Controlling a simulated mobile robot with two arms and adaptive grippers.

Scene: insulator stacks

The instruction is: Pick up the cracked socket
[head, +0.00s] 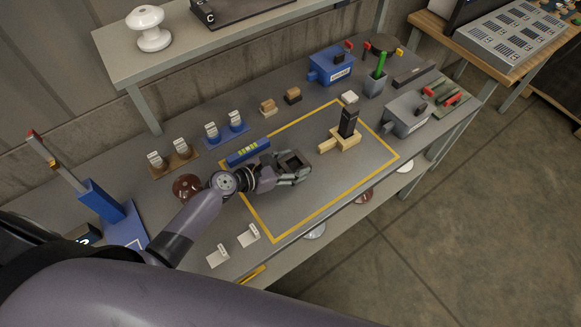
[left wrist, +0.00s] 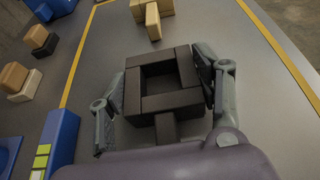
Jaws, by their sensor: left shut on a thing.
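A dark square socket (head: 293,162) with an open square middle is in the jaws of my left gripper (head: 297,166), inside the yellow outline on the bench. In the left wrist view the socket (left wrist: 170,102) sits between the two fingers of the left gripper (left wrist: 165,85), one on each side. A short dark stub points from it toward the palm. I cannot make out a crack, or whether the socket touches the bench top. My right gripper is not in view.
A pale wooden assembly with a dark upright post (head: 348,122) stands farther right inside the outline. A blue bar with a yellow-green strip (head: 248,152) lies just behind my left gripper. A red-brown round piece (head: 186,186) is beside my wrist. Bare bench lies in front.

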